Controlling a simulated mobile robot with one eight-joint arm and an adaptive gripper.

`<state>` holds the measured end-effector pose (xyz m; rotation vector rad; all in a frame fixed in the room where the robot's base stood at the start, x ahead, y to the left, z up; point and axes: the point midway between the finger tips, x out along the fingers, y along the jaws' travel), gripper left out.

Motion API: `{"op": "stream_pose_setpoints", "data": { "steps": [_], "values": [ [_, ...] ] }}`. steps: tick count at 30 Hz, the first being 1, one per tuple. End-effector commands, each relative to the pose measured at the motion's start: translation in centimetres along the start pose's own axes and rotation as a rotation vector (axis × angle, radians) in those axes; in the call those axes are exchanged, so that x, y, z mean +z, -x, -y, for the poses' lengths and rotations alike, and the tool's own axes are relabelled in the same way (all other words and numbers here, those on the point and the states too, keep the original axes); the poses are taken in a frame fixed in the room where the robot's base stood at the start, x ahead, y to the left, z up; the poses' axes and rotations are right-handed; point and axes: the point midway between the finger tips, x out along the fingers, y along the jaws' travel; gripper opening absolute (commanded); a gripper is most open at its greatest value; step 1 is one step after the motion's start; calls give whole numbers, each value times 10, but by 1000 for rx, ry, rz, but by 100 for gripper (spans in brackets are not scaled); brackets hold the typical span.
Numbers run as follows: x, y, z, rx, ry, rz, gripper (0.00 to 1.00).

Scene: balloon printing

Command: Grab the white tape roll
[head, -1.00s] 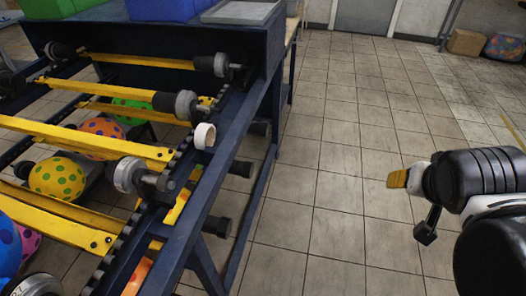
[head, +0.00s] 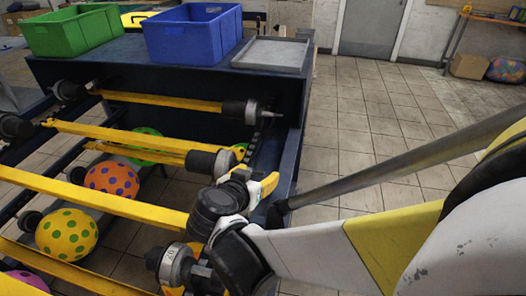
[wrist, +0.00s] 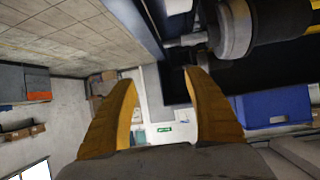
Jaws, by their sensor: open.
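My gripper (head: 259,176) is beside the dark blue rail of the machine in the head view, with its yellow fingers partly showing past my wrist. In the wrist view my gripper (wrist: 160,78) is open, with nothing between its fingers. A white piece, which looks like the white tape roll (wrist: 178,6), is cut off by the top edge of the wrist view, beside the blue rail. It lies outside the gap between the fingers. I cannot make out the roll in the head view; my arm covers that part of the rail.
Yellow bars with grey and black rollers (head: 211,162) cross the machine near my gripper. Spotted balloons (head: 67,233) lie below them. A green bin (head: 75,33), a blue bin (head: 193,33) and a grey tray (head: 272,55) stand on top. Tiled floor (head: 350,120) is open to the right.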

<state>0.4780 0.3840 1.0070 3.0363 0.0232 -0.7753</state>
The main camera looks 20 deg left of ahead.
Motion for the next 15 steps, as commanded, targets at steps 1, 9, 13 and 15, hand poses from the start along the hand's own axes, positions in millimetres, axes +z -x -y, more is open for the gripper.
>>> {"op": "stream_pose_setpoints", "data": {
  "steps": [1, 9, 13, 15],
  "values": [
    [27, 37, 41, -89, 46, -1, 61],
    [79, 12, 40, -89, 44, 0, 61],
    [97, 2, 40, -89, 44, 0, 61],
    [95, -5, 41, -88, 44, 0, 61]
  ]
}}
